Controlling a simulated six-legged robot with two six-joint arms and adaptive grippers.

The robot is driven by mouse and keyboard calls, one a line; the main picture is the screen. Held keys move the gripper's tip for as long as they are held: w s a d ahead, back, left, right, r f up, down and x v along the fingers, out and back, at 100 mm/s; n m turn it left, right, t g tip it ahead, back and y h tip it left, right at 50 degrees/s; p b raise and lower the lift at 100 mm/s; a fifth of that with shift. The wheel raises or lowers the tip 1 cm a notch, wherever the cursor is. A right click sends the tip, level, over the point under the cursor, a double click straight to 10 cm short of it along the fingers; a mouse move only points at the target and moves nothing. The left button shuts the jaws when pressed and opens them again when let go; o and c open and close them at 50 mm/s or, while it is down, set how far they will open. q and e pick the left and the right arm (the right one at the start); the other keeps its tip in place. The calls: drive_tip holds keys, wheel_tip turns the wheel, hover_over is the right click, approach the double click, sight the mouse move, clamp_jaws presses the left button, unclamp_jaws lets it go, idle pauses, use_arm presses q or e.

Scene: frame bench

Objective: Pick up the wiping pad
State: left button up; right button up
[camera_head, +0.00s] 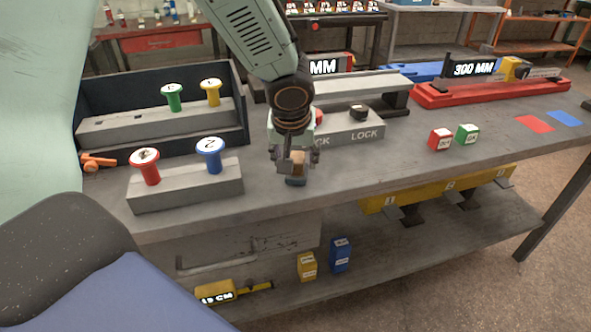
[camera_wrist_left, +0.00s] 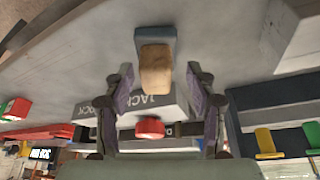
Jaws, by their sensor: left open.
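The wiping pad (camera_head: 296,181) is a small block with a tan wooden top and a blue-grey base. It rests on the grey bench top near the front edge. In the left wrist view the pad (camera_wrist_left: 155,68) shows just beyond the fingertips, with its tan part toward me. My left gripper (camera_head: 295,158) points down right over the pad, and its fingers partly hide the tan part in the head view. In the left wrist view the gripper (camera_wrist_left: 160,85) is open, with its fingers apart on either side of the pad's line. My right gripper is not in view.
A grey block with red (camera_head: 149,167) and blue (camera_head: 211,155) knobs stands left of the pad. A grey LOCK block (camera_head: 352,127) is behind it. Red (camera_head: 440,139) and green (camera_head: 467,134) cubes sit to the right. The bench between pad and cubes is clear.

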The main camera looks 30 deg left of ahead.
use_arm(q)
drive_tip(key=shift+w+d, duration=0.15)
drive_tip(key=shift+d, duration=0.05)
drive_tip(key=shift+w+a+f, duration=0.1)
drive_tip(key=shift+w+f, duration=0.05)
drive_tip(key=shift+w, duration=0.1)
drive_tip(key=shift+c, duration=1.3)
drive_tip(key=shift+s, duration=0.3)
drive_tip(key=c, duration=0.5)
drive_tip(key=shift+w, duration=0.15)
clamp_jaws()
wheel_tip(320, 180, up, 12)
drive_tip(key=p, duration=0.5)
wheel_tip(320, 180, up, 16)
drive_tip(key=p, duration=0.4)
hover_over(297, 156)
